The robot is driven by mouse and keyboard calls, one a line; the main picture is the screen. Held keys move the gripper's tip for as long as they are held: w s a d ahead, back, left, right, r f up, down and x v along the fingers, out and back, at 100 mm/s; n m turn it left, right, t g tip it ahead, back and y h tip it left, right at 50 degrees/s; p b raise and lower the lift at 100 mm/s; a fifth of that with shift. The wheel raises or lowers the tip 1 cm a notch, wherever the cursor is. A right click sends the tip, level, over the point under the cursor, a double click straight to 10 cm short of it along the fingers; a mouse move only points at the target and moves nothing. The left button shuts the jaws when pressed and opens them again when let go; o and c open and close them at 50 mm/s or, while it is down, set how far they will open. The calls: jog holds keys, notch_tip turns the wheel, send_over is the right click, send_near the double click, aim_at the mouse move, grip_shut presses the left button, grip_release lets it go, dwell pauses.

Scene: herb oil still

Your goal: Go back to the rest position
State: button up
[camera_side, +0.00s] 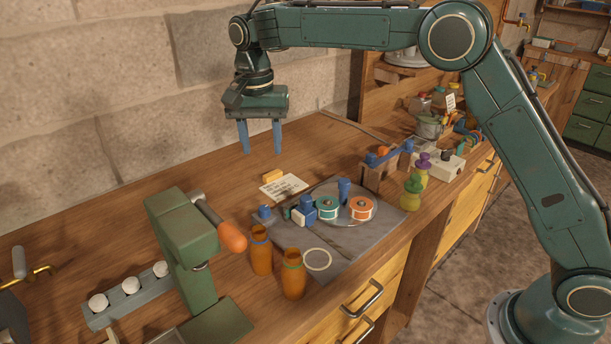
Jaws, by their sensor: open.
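My gripper (261,138) hangs above the wooden bench toward the wall, fingers pointing down. Its two blue fingers are apart with nothing between them. It is clear of the objects on the bench. My green arm reaches across the top of the view from its base at the lower right.
A green press with an orange-tipped lever (231,236) stands at the front left. Two orange bottles (262,252) stand beside a grey mat (355,238) holding a round tray with reels (361,207). Bench near the wall (150,190) is clear.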

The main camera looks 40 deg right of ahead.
jog(key=s+d+r+n+t, duration=0.1)
jog(key=s+d+r+n, duration=0.1)
jog(key=s+d+r, duration=0.45)
jog(key=s+d+r+n+t, duration=0.2)
jog(key=s+d+r, duration=0.15)
jog(key=s, duration=0.65)
jog(key=s+d+f+n+t, duration=0.1)
jog(key=s+d+f+n, duration=0.1)
jog(key=s, duration=0.8)
jog(key=s+d+f+n+t, duration=0.1)
jog(key=s+d+f+n, duration=0.1)
jog(key=s, duration=0.7)
jog(key=shift+s+f+n+t, duration=0.4)
jog(key=shift+f+n, duration=0.2)
jog(key=shift+f, duration=0.3)
